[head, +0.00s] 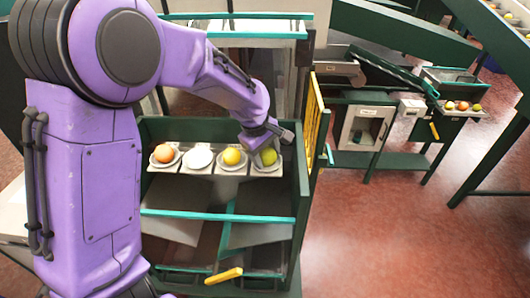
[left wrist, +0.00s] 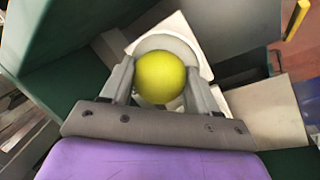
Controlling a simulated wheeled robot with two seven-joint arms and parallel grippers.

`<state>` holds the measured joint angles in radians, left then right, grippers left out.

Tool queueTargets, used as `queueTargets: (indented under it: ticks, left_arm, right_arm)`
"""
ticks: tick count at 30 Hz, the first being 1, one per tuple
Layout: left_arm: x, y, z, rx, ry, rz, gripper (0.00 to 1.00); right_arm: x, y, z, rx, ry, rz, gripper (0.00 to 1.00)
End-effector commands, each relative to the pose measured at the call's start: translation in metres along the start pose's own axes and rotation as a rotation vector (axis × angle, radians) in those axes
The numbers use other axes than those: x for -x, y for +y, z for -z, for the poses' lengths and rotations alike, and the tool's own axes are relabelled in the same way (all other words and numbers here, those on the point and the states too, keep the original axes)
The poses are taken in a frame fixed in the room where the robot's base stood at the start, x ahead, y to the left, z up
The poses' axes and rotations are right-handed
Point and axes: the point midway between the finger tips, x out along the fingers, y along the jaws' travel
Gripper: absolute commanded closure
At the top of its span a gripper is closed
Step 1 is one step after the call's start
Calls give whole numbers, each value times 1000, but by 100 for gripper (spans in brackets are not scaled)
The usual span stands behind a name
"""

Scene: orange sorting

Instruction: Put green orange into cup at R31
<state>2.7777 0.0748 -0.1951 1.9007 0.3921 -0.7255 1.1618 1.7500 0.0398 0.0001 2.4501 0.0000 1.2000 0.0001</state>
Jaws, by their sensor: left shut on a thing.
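The green orange (head: 268,157) is at the rightmost white cup (head: 277,171) of the row on the green rack. My left gripper (head: 264,143) reaches down over it from above. In the left wrist view the green orange (left wrist: 160,77) sits between the two fingers of my left gripper (left wrist: 159,84), which is shut on it. The white cup (left wrist: 168,42) shows behind and around the fruit there. I cannot tell whether the fruit rests on the cup or hangs just above it. No R31 label is readable. My right gripper is not in view.
The rack's green side wall (head: 302,165) stands close right of my gripper. Another station (head: 375,125) with fruits stands farther right.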

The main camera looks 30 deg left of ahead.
Motion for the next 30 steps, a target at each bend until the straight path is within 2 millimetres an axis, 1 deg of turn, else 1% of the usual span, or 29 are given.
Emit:
queueTargets:
  ticks: [1, 2, 3, 10, 13, 14, 20, 22, 25, 30]
  left_arm:
    - [-2, -1, 0, 0, -1, 1, 73]
    - [-2, -1, 0, 0, 0, 1, 34]
    - [-2, -1, 0, 1, 0, 1, 30]
    - [-1, -1, 1, 2, 0, 1, 30]
    - [4, 0, 1, 3, 1, -1, 30]
    - [8, 0, 1, 3, 2, -3, 30]
    - [49, 0, 1, 0, 3, -4, 30]
    - [64, 1, 1, 2, 3, -2, 30]
    - [74, 0, 1, 2, 2, -1, 30]
    - [78, 0, 1, 2, 0, 1, 30]
  right_arm:
    - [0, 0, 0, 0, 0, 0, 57]
    - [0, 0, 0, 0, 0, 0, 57]
    - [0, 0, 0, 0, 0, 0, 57]
    - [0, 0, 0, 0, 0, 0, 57]
    - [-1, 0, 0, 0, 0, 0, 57]
    - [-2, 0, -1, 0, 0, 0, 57]
    - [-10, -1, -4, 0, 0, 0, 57]
    - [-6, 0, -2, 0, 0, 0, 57]
    - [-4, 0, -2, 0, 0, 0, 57]
    - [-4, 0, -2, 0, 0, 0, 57]
